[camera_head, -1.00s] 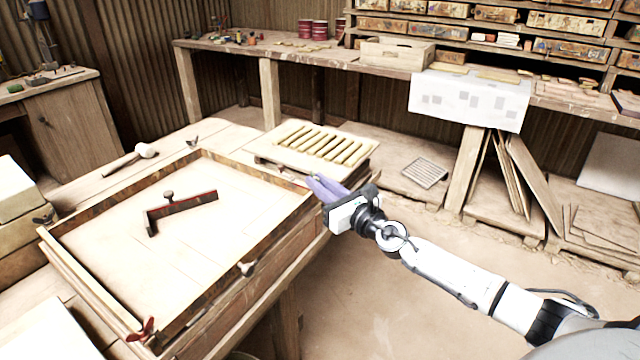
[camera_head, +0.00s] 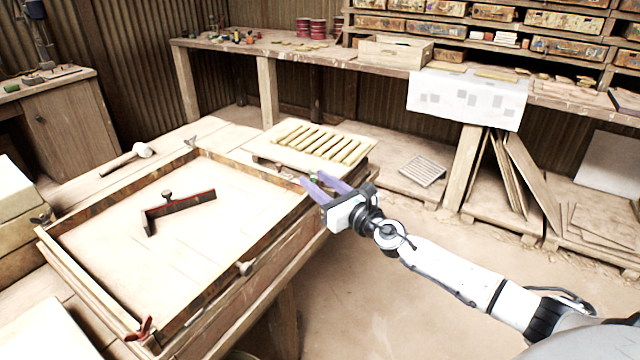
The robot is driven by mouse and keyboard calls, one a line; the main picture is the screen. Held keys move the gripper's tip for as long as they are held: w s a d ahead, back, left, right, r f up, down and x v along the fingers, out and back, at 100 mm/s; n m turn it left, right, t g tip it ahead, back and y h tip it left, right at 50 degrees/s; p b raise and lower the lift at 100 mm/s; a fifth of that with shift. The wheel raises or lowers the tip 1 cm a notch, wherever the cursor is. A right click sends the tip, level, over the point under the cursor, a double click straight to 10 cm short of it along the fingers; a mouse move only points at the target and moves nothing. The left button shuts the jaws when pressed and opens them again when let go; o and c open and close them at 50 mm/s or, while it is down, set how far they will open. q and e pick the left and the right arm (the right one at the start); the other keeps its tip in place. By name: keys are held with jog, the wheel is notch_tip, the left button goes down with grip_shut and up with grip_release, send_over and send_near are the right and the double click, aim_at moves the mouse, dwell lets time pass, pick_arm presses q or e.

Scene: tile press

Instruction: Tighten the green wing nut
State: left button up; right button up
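The green wing nut (camera_head: 313,178) is a small green spot at the frame's right back corner, mostly hidden by my fingers. My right gripper (camera_head: 312,178) reaches in from the right. Its two purple fingers are spread apart, one on either side of the green spot in the picture. I cannot tell whether they touch it. The wooden press frame (camera_head: 95,290) surrounds a pale bed on the workbench. My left gripper is not in view.
A dark L-shaped tool (camera_head: 180,207) lies inside the frame. A slatted board (camera_head: 350,168) lies just behind the gripper. A mallet (camera_head: 130,158) lies at back left.

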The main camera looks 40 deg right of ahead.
jog(key=s, duration=1)
jog(key=shift+s+d, duration=0.15)
jog(key=shift+c, duration=0.2)
